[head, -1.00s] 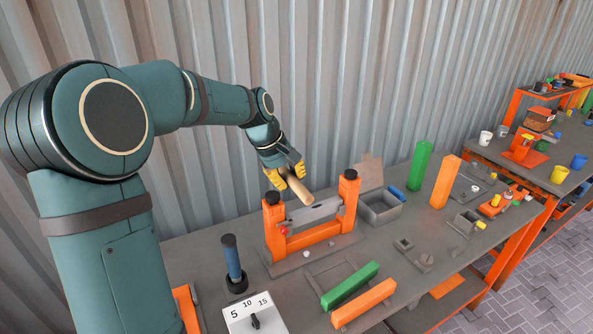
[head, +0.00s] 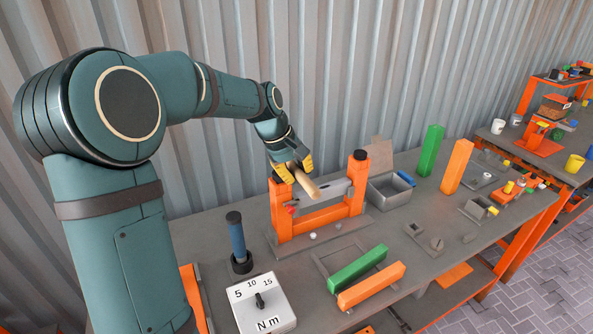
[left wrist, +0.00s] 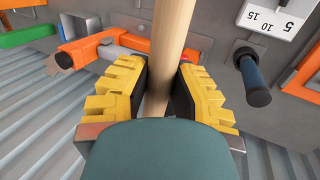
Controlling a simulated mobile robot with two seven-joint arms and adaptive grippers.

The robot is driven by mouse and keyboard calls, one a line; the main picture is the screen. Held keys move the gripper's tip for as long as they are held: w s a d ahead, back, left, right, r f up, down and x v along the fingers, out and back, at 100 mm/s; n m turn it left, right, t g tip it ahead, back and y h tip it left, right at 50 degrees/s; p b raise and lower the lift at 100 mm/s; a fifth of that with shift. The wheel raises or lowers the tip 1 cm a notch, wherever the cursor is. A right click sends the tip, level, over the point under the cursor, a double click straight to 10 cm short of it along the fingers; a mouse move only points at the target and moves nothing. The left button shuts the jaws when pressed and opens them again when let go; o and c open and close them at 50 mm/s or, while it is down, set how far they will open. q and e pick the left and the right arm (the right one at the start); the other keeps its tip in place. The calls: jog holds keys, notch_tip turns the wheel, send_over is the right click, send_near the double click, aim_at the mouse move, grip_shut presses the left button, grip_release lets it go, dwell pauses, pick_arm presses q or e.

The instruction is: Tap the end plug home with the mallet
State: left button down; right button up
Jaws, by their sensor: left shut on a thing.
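My left gripper (head: 293,174) is shut on a pale wooden rod that looks like the mallet's handle (head: 305,184). The rod also runs between the yellow fingers (left wrist: 159,88) in the left wrist view and leaves that view at the top (left wrist: 172,30). I cannot make out a mallet head. The gripper is just above and behind an orange two-post fixture (head: 320,217) with a grey bar (head: 333,190) across it. I cannot identify the end plug for sure; small pale pieces (head: 312,236) lie by the fixture's base. My right gripper is not in view.
A blue-handled tool (head: 236,238) stands upright at the front left, near a dial box (head: 262,302). A green bar (head: 357,269) and an orange bar (head: 371,286) lie in front. A grey bin (head: 386,193) stands right of the fixture. The corrugated wall is close behind.

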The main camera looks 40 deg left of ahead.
pick_arm(q)
notch_tip(320, 180, down, 4)
jog(key=shift+r+b, duration=0.25)
jog(key=shift+b, duration=0.75)
jog(key=shift+f, duration=0.1)
notch_tip(320, 180, up, 4)
jog(key=p, duration=0.3)
jog(key=shift+p, duration=0.35)
